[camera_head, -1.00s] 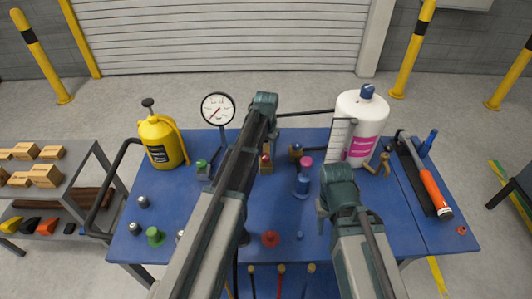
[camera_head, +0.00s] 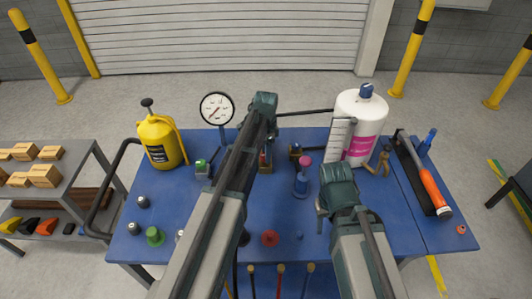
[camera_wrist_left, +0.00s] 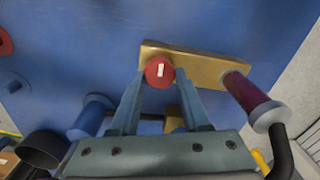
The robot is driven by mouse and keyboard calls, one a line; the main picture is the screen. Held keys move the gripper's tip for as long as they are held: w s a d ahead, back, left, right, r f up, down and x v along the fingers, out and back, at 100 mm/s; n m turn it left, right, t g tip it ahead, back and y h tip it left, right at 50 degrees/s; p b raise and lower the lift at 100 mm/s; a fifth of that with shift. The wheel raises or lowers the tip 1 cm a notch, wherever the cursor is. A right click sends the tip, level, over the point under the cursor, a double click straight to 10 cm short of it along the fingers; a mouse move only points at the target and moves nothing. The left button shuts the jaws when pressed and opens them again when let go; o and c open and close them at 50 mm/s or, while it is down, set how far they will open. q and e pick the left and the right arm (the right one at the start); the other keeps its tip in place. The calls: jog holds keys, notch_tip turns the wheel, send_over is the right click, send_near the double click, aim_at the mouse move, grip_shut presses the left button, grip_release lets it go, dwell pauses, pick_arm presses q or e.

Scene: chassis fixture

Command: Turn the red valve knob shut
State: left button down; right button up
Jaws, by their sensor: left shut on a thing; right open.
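The red valve knob (camera_wrist_left: 159,71) has a white mark on its top and sits on a brass valve body (camera_wrist_left: 205,66) in the left wrist view. My left gripper (camera_wrist_left: 160,87) reaches down to it with its two fingers on either side, shut on the knob. The white mark points nearly along the fingers. In the head view my left arm hides most of the knob and fingers; part of the brass body (camera_head: 265,168) shows beside the arm. My right gripper (camera_head: 320,216) is open and empty above the front of the blue table, right of the valve.
A pressure gauge (camera_head: 217,108) and a yellow sprayer (camera_head: 162,142) stand at left on the blue table (camera_head: 190,215).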

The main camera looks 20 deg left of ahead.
pick_arm(q)
jog(key=shift+m, duration=0.3)
dwell(0.4)
jog(key=shift+c, duration=1.9)
grip_release()
jog(key=shift+r, duration=0.1)
pick_arm(e)
jog(key=shift+r, duration=0.15)
pick_arm(q)
notch_tip(320, 180, up, 14)
jog(key=p, duration=1.3)
jog(key=shift+f+p, duration=0.2)
jog(key=shift+p, duration=0.2)
pick_arm(e)
notch_tip(320, 180, up, 14)
jog(key=shift+f, duration=0.2)
jog(key=shift+f, duration=0.1)
